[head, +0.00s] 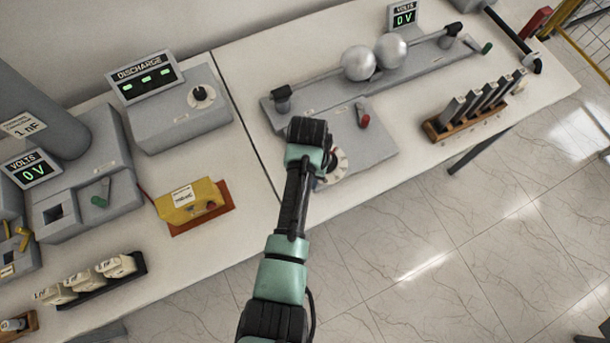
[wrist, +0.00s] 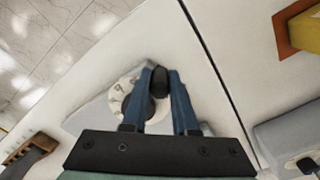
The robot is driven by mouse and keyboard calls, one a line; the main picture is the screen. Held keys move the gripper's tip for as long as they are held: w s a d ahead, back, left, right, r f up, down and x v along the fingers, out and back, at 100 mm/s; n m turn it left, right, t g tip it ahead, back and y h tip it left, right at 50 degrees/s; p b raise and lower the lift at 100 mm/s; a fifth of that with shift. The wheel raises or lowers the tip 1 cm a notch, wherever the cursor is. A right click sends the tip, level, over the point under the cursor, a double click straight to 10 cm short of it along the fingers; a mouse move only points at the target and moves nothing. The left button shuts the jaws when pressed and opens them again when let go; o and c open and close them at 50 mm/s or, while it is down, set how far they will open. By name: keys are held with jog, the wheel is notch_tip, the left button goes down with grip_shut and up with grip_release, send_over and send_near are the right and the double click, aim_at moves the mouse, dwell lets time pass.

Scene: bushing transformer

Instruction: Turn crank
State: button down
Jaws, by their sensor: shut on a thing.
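The crank's white marked dial (head: 338,164) is on the front of the grey sphere-gap unit, partly hidden behind my arm in the head view. In the wrist view the dial (wrist: 120,94) lies just left of my fingers. My gripper (wrist: 160,77) has its two blue fingers on either side of a dark, rounded crank handle (wrist: 160,82) and is shut on it. In the head view my wrist covers the fingers and the handle.
Two metal spheres (head: 374,58) and a red-handled switch (head: 364,121) are on the unit. An orange-based yellow box (head: 190,202) and the discharge box (head: 179,112) stand left. A wooden rack (head: 466,121) stands right. Floor is open beyond the table's front edge.

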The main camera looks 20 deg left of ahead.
jog(key=shift+w+d+r, duration=0.15)
jog(key=shift+d, duration=0.05)
jog(key=c, duration=0.7)
grip_release()
notch_tip(320, 180, up, 13)
jog(key=shift+f+b, duration=0.1)
jog(key=shift+b, duration=0.8)
